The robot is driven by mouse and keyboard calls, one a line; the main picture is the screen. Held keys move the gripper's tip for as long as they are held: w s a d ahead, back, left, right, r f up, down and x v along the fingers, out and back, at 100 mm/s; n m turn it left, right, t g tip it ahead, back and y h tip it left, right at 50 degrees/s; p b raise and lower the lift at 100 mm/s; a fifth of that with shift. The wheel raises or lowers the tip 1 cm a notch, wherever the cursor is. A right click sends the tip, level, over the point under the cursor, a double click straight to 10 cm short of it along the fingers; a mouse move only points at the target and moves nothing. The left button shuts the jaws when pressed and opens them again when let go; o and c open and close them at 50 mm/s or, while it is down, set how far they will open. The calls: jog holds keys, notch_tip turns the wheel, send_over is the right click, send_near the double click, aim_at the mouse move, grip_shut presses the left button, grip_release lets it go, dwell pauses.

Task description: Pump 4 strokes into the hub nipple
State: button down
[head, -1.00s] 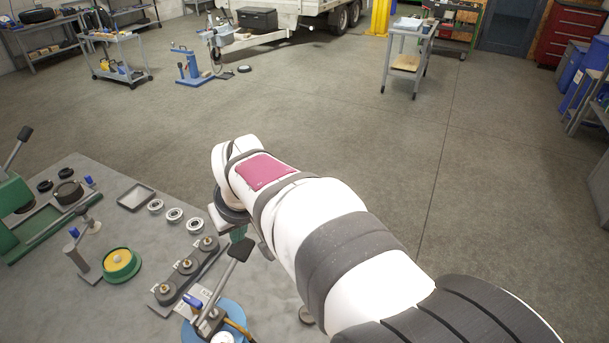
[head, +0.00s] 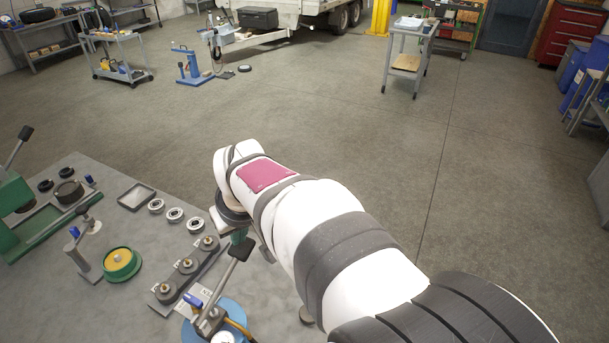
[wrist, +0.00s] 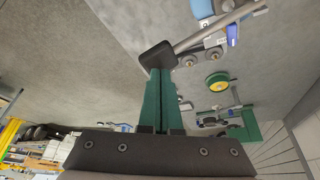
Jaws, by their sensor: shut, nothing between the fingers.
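The grease pump has a blue round base (head: 232,312) at the bottom of the head view and a metal lever (head: 224,280) with a black grip (head: 240,247). The lever also shows in the wrist view (wrist: 205,35), with its black grip (wrist: 157,55) at my fingertips. My gripper (wrist: 160,78) has green fingers shut together with nothing between them. The fingertips are at the grip, overlapping it in view; contact is unclear. Hubs with brass-coloured nipples (head: 188,265) stand in a row on a grey holder beside the pump. The hose end is not clearly seen.
Bearing rings (head: 175,214), a grey tray (head: 136,196) and a green-rimmed yellow dish (head: 122,264) lie on the grey bench (head: 105,310). A green press (head: 20,215) stands at the left. Open floor lies beyond the bench.

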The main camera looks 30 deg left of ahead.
aim_at(247, 245)
jog(key=shift+w+f, duration=0.2)
jog(key=shift+f, duration=0.5)
jog(key=shift+w+f, duration=0.15)
jog(key=shift+f, duration=0.55)
jog(key=shift+w+f, duration=0.2)
jog(key=shift+f, duration=2.2)
